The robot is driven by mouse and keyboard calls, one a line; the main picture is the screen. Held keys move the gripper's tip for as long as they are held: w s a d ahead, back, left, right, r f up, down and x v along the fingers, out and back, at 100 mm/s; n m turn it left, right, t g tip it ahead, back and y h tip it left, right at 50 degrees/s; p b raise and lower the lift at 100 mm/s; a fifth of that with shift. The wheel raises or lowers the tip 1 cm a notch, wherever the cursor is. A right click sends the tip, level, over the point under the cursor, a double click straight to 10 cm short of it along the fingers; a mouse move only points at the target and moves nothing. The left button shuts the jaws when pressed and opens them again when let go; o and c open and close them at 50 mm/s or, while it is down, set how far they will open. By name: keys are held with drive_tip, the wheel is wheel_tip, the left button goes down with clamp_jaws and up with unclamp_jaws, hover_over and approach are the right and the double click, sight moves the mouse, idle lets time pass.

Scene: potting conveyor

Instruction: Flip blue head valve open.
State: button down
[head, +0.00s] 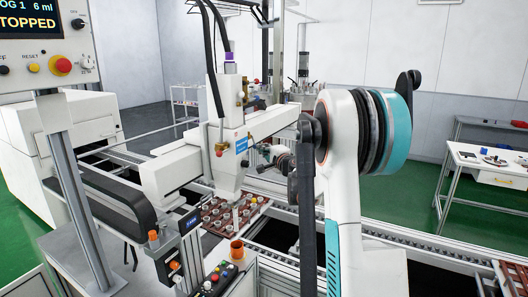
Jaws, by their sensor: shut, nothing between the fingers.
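The white dispensing head (229,120) stands on the gantry over the conveyor. It has a purple collar (230,68) on top, brass fittings (243,88) at its upper right, a red knob (219,149) and a small blue patch (241,146) on its front. My gripper (264,167) appears small and dark just right of the head, pointing left. It is shut and empty. I cannot tell whether it touches anything.
A brown tray of pots (235,211) lies on the conveyor below the head. A control panel (45,38) reading "STOPPED" stands at the left. A button box (216,279) and an orange cup (237,249) are in front. A white workbench (487,163) stands at right, beyond open green floor.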

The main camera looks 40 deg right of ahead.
drive_tip(key=shift+w+d+r+b, duration=0.2)
drive_tip(key=shift+d+r+b, duration=0.15)
drive_tip(key=shift+d+b, duration=0.3)
idle(0.9)
drive_tip(key=shift+w+d+r+n+t+b, duration=0.1)
drive_tip(key=shift+d+r+n+t+b, duration=0.15)
drive_tip(key=shift+n+t, duration=0.3)
drive_tip(key=shift+w+d+r+n+t+b, duration=0.1)
drive_tip(key=shift+r+n+t+b, duration=0.2)
drive_tip(key=shift+n, duration=0.45)
idle(0.4)
drive_tip(key=shift+d+r, duration=0.1)
idle(0.3)
drive_tip(key=s+d+f+b, duration=0.1)
drive_tip(key=s+f+b, duration=0.1)
drive_tip(key=s+f, duration=0.5)
drive_tip(key=s, duration=0.4)
drive_tip(key=shift+s+d+f, duration=0.3)
drive_tip(key=shift+d+f, duration=0.05)
idle(0.3)
